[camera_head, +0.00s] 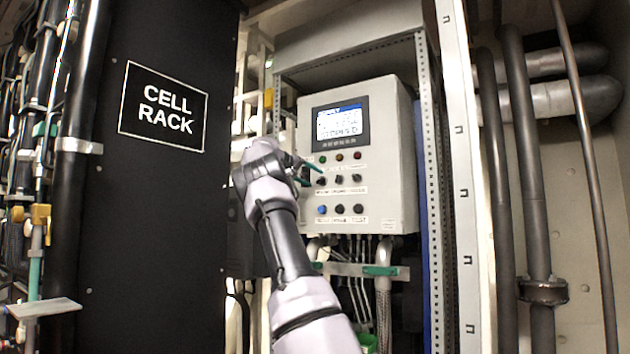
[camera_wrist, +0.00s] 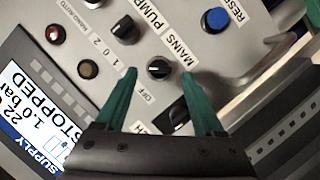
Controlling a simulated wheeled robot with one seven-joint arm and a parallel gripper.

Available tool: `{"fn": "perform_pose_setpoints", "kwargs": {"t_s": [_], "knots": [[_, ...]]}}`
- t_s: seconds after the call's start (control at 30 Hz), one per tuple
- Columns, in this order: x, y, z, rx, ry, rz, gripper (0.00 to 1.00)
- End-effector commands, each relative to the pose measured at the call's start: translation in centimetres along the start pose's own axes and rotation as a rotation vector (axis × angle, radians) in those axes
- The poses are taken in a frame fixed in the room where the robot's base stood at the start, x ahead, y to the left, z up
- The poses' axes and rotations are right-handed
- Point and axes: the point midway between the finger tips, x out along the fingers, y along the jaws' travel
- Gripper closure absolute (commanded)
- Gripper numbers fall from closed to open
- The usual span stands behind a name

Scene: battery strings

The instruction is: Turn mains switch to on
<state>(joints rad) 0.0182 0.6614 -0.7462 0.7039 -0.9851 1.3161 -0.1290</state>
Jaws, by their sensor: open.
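Whether the tips reach the knob's depth cannot be told. In the head view my gripper (camera_head: 315,171) is at the panel's left side.
The control box (camera_head: 385,205) has a display (camera_head: 341,124) reading STOPPED. The pump knob (camera_wrist: 127,28) and a blue button (camera_wrist: 215,19) sit close by. A dark fitting (camera_wrist: 177,113) lies by the right finger. The black cell rack (camera_head: 160,240) stands left of my arm.

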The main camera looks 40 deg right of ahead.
Motion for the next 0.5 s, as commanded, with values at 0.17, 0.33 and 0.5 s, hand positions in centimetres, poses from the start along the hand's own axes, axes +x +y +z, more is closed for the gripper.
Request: {"fn": "perform_pose_setpoints", "kwargs": {"t_s": [0.17,0.33,0.5], "knots": [[-3.9,-0.1,0.0,0.0,0.001,-0.004,0.3],[-6.9,-0.1,0.0,0.001,0.0,-0.003,0.3],[-8.5,-0.1,0.1,-0.001,-0.001,-0.002,0.3]]}}
